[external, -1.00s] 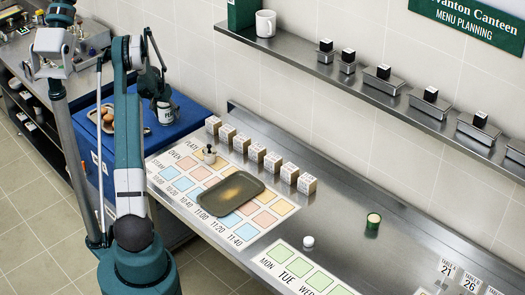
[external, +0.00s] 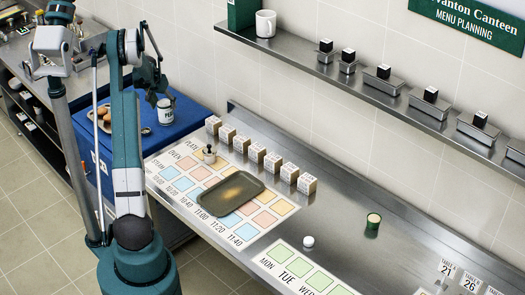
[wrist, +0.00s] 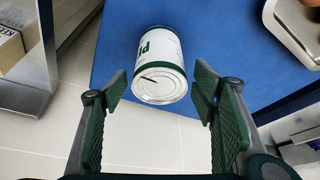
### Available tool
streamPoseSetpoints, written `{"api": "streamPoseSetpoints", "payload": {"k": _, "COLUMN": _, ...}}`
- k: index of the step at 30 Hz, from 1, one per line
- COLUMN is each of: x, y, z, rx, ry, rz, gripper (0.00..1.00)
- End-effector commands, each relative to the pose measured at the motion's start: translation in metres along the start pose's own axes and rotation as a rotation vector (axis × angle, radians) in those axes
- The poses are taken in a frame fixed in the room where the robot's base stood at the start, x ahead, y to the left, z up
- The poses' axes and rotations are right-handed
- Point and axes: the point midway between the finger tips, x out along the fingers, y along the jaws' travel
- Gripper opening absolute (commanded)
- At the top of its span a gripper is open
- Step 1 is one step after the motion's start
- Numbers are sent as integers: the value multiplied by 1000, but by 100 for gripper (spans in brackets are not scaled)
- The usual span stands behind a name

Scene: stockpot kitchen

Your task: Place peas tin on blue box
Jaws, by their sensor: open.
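The peas tin (external: 166,112) is white with a green band and a metal lid. It stands upright on top of the blue box (external: 188,127), near the wall-side edge. In the wrist view the tin (wrist: 160,65) shows its lid end and part of its label, with the blue box top (wrist: 225,40) around it. My gripper (external: 152,84) is above and a little left of the tin. The wrist view shows my gripper (wrist: 160,90) open and empty, its two green fingers apart and clear of the tin.
A tray with brown round items (external: 110,117) shares the blue box top, left of the tin. The steel counter (external: 335,210) beside the box holds a dark tray (external: 226,194), several small white blocks and a green tin (external: 373,222). A shelf runs along the wall.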

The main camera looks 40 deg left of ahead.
Motion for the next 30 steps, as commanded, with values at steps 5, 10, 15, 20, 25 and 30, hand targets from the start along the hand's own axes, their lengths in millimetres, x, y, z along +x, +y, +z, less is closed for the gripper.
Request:
{"api": "streamPoseSetpoints", "payload": {"k": 5, "x": -24, "y": 0, "z": 0, "rx": 0, "ry": 0, "rz": 0, "gripper": 59}}
{"api": "streamPoseSetpoints", "payload": {"k": 10, "x": -40, "y": 0, "z": 0, "rx": 0, "ry": 0, "rz": 0, "gripper": 59}}
{"api": "streamPoseSetpoints", "payload": {"k": 15, "x": -49, "y": 0, "z": 0, "rx": 0, "ry": 0, "rz": 0, "gripper": 59}}
{"api": "streamPoseSetpoints", "payload": {"k": 20, "x": -51, "y": 0, "z": 0, "rx": 0, "ry": 0, "rz": 0, "gripper": 59}}
{"api": "streamPoseSetpoints", "payload": {"k": 25, "x": -51, "y": 0, "z": 0, "rx": 0, "ry": 0, "rz": 0, "gripper": 59}}
{"api": "streamPoseSetpoints", "payload": {"k": 30, "x": -51, "y": 0, "z": 0, "rx": 0, "ry": 0, "rz": 0, "gripper": 59}}
